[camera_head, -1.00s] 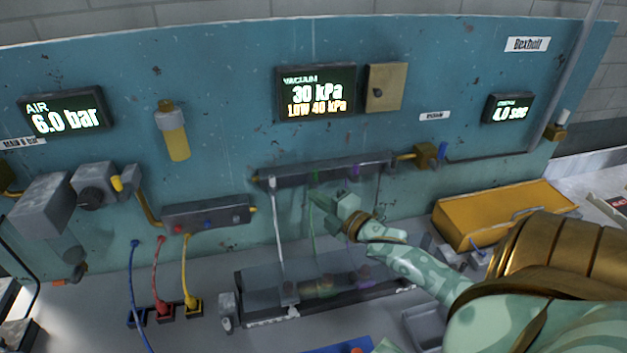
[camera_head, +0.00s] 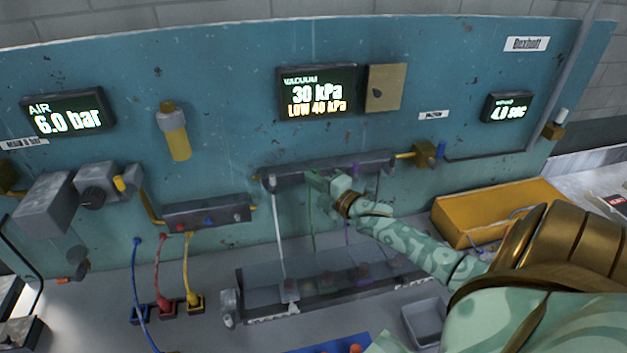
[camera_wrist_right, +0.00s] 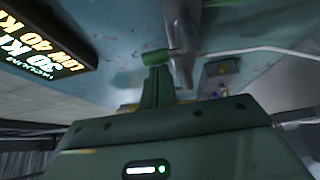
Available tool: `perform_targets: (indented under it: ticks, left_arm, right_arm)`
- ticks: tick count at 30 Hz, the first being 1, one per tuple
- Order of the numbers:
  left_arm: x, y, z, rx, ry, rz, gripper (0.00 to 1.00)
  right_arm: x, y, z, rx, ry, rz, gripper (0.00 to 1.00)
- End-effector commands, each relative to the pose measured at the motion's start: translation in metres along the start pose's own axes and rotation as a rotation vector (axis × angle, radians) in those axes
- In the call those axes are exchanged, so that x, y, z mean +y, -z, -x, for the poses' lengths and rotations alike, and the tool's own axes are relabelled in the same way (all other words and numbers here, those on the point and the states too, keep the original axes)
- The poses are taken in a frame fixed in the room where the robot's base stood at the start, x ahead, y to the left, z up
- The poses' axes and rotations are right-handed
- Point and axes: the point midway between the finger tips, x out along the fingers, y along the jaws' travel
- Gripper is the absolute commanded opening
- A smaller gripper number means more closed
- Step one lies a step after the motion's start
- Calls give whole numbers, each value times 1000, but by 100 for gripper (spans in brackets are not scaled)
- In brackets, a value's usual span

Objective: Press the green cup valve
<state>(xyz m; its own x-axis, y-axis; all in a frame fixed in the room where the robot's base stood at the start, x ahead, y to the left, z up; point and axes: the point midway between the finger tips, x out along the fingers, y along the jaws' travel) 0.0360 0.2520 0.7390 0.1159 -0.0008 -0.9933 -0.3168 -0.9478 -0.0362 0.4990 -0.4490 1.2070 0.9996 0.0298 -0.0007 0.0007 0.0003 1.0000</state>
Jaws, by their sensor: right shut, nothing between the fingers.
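The dark valve manifold (camera_head: 278,181) is fixed to the teal panel below the vacuum display, with white, green and purple lines hanging from it. My right gripper (camera_head: 315,181) is shut and empty, its tips at the manifold where the green line (camera_head: 311,222) hangs. It covers the green cup valve in the head view. In the right wrist view a green valve knob (camera_wrist_right: 155,57) shows right at the tips of the shut fingers (camera_wrist_right: 158,72). I cannot tell whether they touch or whether it is pressed in. My left gripper is not in view.
A purple valve (camera_head: 355,170) sits just right of my fingers. The vacuum display (camera_head: 317,90) reads 30 kPa, LOW 40 kPa. A clear-topped tray (camera_head: 255,295) stands below. A yellow bin (camera_head: 465,215) is to the right, near my forearm.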

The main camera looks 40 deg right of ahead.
Motion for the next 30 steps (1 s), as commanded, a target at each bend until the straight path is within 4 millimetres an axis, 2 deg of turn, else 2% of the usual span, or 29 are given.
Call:
perform_targets:
  ticks: [30]
  left_arm:
    - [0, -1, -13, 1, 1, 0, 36]
  right_arm:
    - [0, -6, 3, -1, -85, -146, 0]
